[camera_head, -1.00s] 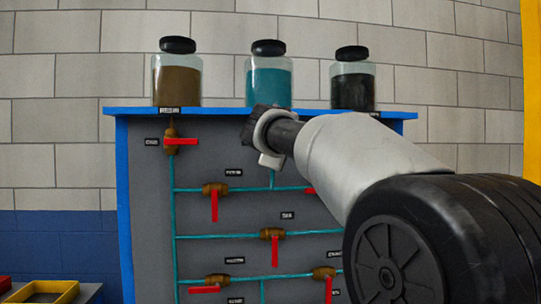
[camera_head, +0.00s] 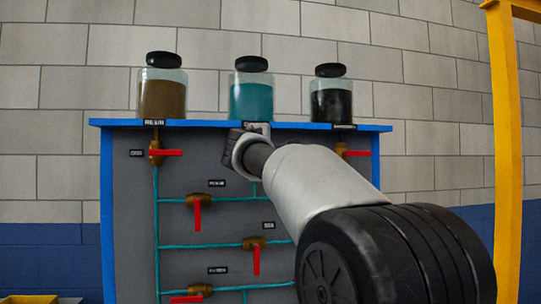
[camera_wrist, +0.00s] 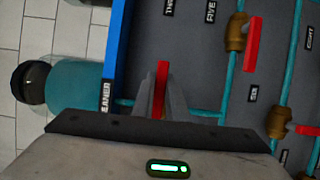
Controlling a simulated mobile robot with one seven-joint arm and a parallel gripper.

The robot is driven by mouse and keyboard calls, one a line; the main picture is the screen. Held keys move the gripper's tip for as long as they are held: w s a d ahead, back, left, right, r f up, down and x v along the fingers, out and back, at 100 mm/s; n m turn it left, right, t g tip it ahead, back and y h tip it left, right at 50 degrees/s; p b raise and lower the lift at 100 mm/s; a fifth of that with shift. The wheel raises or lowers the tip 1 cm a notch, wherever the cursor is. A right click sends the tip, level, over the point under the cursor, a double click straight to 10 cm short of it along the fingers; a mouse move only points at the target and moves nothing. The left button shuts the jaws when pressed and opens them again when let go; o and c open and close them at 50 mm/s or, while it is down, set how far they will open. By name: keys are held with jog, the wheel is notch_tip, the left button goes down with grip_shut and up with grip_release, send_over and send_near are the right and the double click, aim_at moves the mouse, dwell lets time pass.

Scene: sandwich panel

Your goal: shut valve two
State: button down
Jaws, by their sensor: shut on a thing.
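The panel (camera_head: 122,235) stands ahead with a teal jar (camera_head: 250,97) on its top edge. My gripper (camera_head: 237,150) is just under this jar, and my arm hides the valve there. In the wrist view my gripper (camera_wrist: 160,100) is closed around a red handle (camera_wrist: 161,78). This handle lies across the teal pipe (camera_wrist: 200,113) that runs down from the teal jar. The valve body and its number label are hidden by the fingers and wrist, so I cannot read which number it has.
Left, a red handle (camera_head: 172,153) lies across the pipe under the brown jar (camera_head: 162,96). Another red handle (camera_head: 357,153) shows under the dark jar (camera_head: 332,101). Several valves sit lower, close below my gripper. A yellow post (camera_head: 505,150) stands right.

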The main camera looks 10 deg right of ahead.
jog(key=c, duration=1.8)
grip_release()
jog(key=shift+o, duration=0.2)
jog(key=b+v, duration=0.1)
jog(key=v, duration=1.6)
jog(key=shift+s+b, duration=0.2)
jog(key=shift+b, duration=0.1)
